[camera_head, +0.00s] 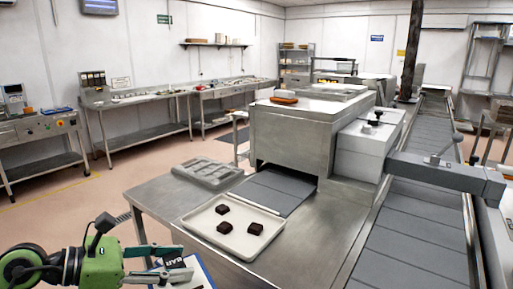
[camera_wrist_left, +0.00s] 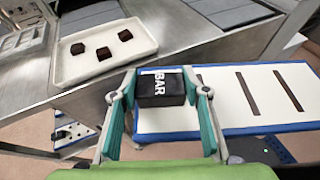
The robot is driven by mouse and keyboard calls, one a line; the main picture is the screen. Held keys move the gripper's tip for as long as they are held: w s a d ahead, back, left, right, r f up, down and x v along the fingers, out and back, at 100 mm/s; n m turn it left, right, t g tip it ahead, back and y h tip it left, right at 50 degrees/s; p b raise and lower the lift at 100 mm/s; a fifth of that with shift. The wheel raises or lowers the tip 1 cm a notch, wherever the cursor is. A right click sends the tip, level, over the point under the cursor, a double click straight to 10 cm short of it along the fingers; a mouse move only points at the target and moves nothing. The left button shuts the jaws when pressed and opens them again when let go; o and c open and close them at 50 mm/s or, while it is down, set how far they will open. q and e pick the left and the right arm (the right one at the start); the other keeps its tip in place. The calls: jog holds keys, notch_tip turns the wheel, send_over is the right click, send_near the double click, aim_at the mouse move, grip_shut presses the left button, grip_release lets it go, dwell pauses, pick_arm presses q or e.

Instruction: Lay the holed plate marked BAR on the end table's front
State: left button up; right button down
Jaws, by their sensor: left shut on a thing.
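The holed plate is white with a blue rim and dark slots, and shows in the left wrist view (camera_wrist_left: 266,92). Its black block marked BAR (camera_wrist_left: 160,92) sits between the fingers of my left gripper (camera_wrist_left: 160,104), which is shut on it. In the head view my left gripper (camera_head: 172,266) is at the bottom left, with part of the plate (camera_head: 201,272) beside it, cut off by the frame. The plate is held off the front edge of the steel end table (camera_head: 152,196). My right gripper is not in view.
A cream tray (camera_head: 198,218) with three dark chocolates lies near the table's front edge. A grey mould (camera_head: 208,172) lies behind it. A steel machine (camera_head: 292,135) stands at the back, with a conveyor (camera_head: 410,240) to the right. Bare steel shows right of the tray.

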pick_arm(q)
jog(key=s+a+f, duration=0.2)
jog(key=s+f, duration=0.5)
jog(key=s, duration=0.3)
jog(key=shift+s+f+n+t+y, duration=0.15)
jog(key=shift+f+n+t+y, duration=0.15)
jog(key=shift+n+t, duration=0.1)
jog(key=shift+f, duration=0.1)
